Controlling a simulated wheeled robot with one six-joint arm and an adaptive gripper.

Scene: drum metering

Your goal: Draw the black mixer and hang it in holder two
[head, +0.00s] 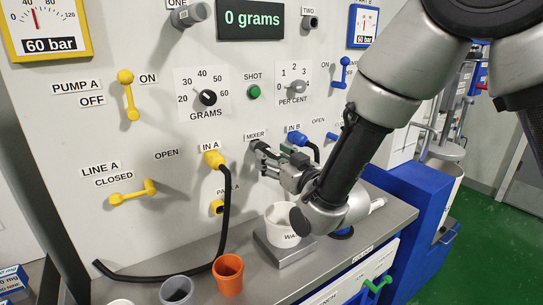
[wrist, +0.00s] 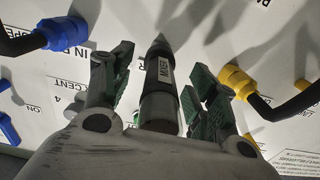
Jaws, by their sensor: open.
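The mixer shows in the wrist view as a dark, tapered cylinder with a white MIXER label (wrist: 163,72) and a grey band. In the head view a dark part of it (head: 260,147) shows beside the MIXER sign on the panel; my gripper hides most of the rest. My gripper (head: 276,165) is open, its green-padded fingers (wrist: 160,85) on either side of the mixer with gaps showing. Holder two (head: 310,22) is a small dark grey socket under the TWO sign, high on the panel. Holder one (head: 193,14) is a grey knob-like part to its left.
Yellow IN A connector (head: 213,158) with a black hose is left of my gripper; blue IN B connector (head: 298,138) is right. A white tub (head: 281,226) stands on a scale below my wrist. An orange cup (head: 228,275) and grey cup (head: 177,290) stand on the counter. The display reads 0 grams.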

